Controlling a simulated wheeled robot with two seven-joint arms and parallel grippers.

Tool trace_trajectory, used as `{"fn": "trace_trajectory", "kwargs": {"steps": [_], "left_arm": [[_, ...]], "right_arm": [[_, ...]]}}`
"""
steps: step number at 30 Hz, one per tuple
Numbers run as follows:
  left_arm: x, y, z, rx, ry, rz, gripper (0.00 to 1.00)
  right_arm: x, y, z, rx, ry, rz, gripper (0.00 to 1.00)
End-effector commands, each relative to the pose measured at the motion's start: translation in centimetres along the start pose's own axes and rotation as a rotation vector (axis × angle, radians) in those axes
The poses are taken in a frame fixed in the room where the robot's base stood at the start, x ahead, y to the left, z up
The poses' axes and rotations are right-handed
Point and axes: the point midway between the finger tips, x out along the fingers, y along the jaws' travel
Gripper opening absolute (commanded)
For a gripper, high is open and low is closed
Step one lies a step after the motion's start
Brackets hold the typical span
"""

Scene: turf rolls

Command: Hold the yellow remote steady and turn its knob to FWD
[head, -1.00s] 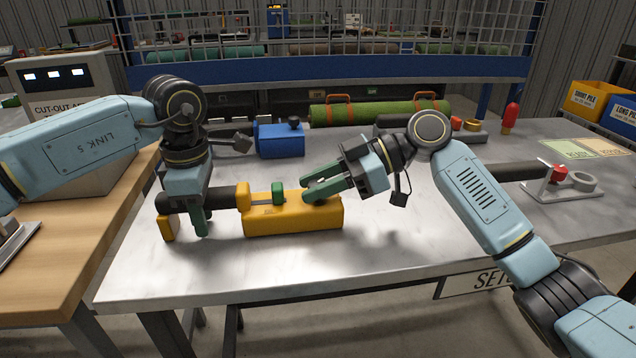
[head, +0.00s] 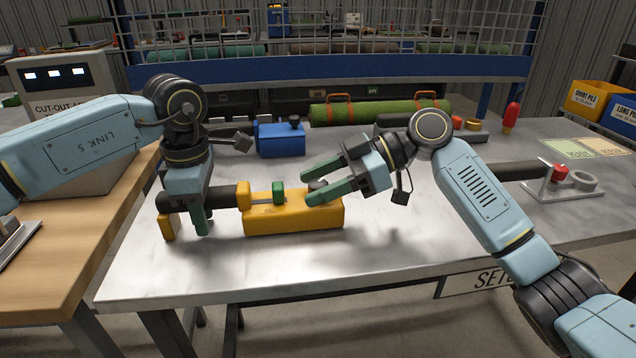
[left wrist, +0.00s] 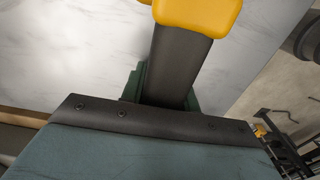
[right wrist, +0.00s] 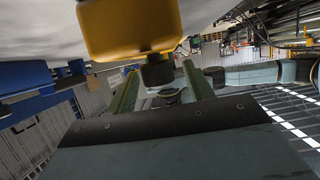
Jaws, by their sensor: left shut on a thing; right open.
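The yellow remote (head: 295,217) lies on the metal table, with a green block (head: 278,193) on top and a black grip bar (head: 222,197) at its left. The remote's yellow end also shows in the left wrist view (left wrist: 200,14). My left gripper (head: 203,222) is shut on the black bar. My right gripper (head: 309,187) is open above the remote's right part. Its fingers stand on either side of the dark knob (head: 318,185), which shows between them in the right wrist view (right wrist: 157,71). The knob's pointer and markings cannot be read.
A blue device (head: 281,139) stands behind the remote. A green turf roll (head: 378,112) with orange straps lies at the back. A stand with a red part (head: 562,178) is at the right. The table's front is clear.

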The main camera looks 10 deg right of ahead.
Motion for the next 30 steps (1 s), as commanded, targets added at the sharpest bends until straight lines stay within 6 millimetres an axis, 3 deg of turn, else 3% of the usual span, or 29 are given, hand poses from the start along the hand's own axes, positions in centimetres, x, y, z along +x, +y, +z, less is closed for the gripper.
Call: {"fn": "trace_trajectory", "kwargs": {"steps": [16,21,30], "left_arm": [[0.6,-0.2,0.0,0.001,0.004,-0.01,0.0],[0.6,-0.2,0.0,0.001,0.004,-0.01,0.0],[0.6,-0.2,0.0,0.001,0.004,-0.01,0.0]], "right_arm": [[-10.0,0.0,0.0,0.0,-0.001,0.002,0.52],[-11.4,-0.1,0.0,0.0,0.0,0.0,0.52],[-11.7,-0.1,0.0,-0.001,0.0,0.0,0.52]]}}
